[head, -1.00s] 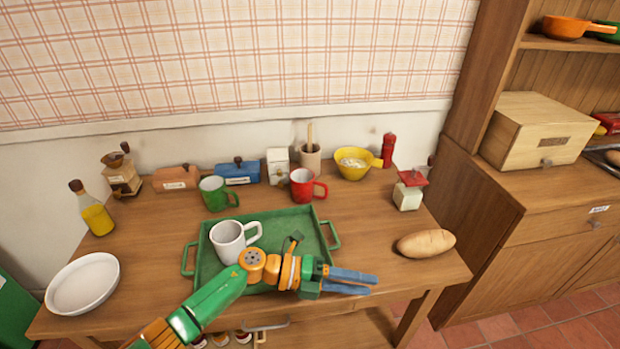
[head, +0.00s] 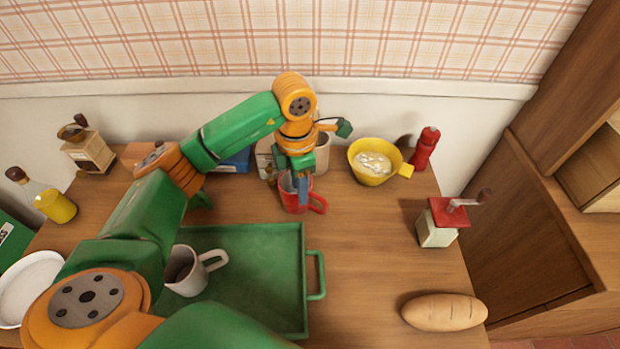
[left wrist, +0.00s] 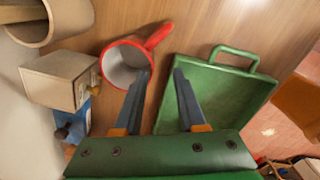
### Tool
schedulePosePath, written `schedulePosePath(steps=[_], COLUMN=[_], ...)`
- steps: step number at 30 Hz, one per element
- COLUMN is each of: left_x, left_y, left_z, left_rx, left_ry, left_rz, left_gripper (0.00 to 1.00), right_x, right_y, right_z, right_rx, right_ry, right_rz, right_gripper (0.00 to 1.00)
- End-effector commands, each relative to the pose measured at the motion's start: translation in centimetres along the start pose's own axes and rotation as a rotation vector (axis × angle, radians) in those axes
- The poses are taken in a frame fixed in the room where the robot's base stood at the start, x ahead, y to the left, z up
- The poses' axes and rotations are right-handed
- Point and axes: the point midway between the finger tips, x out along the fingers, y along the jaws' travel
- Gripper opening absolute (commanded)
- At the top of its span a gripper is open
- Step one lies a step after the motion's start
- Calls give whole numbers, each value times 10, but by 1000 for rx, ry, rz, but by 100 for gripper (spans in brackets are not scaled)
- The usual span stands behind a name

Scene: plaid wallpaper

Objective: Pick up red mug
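The red mug (head: 289,204) stands upright on the table behind the green tray (head: 285,265), its handle to the right. In the left wrist view the red mug (left wrist: 112,50) shows its pale inside and its handle. My left gripper (head: 301,190) points down at the mug. In the left wrist view my left gripper (left wrist: 162,72) is open. One fingertip overlaps the mug's near rim and the other lies outside it, toward the tray (left wrist: 210,97). I cannot tell whether either finger touches the mug. My right gripper is not in view.
A white mug (head: 188,272) stands on the tray. A yellow bowl (head: 372,170), a red pepper mill (head: 425,148) and a red-topped grinder (head: 437,228) stand to the right. A bread loaf (head: 445,312) lies front right. A white box (left wrist: 62,80) stands close beside the mug.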

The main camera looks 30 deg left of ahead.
Motion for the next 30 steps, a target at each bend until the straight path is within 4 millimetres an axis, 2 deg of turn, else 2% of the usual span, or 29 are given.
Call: schedulePosePath(steps=[2,5,11,15,22,26,27,30], left_x=[-2,7,40,64,69,69,68,68], left_y=[4,5,10,12,12,12,12,12], left_z=[-3,-3,5,6,6,6,6,6], left_rx=[-1,-1,-2,-1,-1,-1,-1,-1], left_ry=[11,16,16,14,12,11,11,11], left_rz=[20,23,18,21,22,22,22,22], left_gripper=[40,40,40,40,40,5,0,0], right_x=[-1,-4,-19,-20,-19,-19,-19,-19], right_y=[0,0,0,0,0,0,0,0], right_z=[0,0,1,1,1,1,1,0], right_rx=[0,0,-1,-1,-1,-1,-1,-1], right_ry=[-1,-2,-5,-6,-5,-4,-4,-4], right_rz=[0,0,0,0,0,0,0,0], right_gripper=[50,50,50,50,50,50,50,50])
